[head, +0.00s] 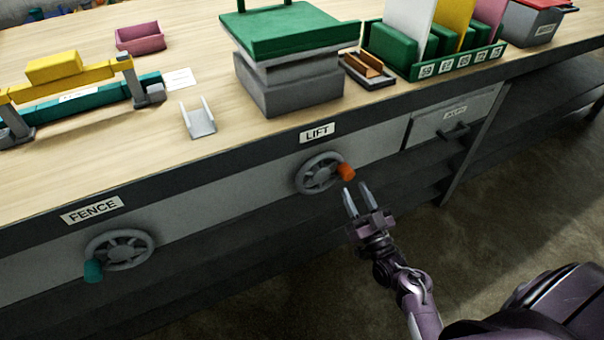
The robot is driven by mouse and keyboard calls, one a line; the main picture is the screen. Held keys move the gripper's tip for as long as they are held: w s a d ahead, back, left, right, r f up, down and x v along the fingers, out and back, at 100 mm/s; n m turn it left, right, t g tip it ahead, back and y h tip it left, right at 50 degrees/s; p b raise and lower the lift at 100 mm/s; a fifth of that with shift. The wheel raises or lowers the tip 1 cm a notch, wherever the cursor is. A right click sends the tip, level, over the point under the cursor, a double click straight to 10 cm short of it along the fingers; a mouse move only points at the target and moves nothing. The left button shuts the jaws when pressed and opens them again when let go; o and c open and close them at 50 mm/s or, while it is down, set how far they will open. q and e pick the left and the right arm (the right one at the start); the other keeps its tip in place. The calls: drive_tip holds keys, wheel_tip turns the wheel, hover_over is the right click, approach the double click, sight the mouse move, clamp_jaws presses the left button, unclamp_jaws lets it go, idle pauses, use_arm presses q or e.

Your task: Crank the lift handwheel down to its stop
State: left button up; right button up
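The lift handwheel (319,173) is a grey spoked wheel on the bench front, under the LIFT label (318,132). Its orange knob (346,172) is at the wheel's right side. The lift (290,70) above it on the bench has a green top plate over a grey base, with a gap between them. My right gripper (357,198) is just below the orange knob, fingers pointing up toward it. The fingers are apart with nothing between them, and I see no clear contact with the knob. My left gripper is not in view.
A second handwheel (119,249) with a teal knob sits at left under the FENCE label (92,210). A drawer (452,118) with a dark handle is to the right. The bench top holds a yellow-and-teal fence (75,88), a pink bin (140,38) and a green rack (440,66).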

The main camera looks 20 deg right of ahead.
sight(349, 179)
drive_tip(key=x, duration=0.7)
drive_tip(key=shift+w+r, duration=0.1)
drive_tip(key=shift+r, duration=0.05)
clamp_jaws()
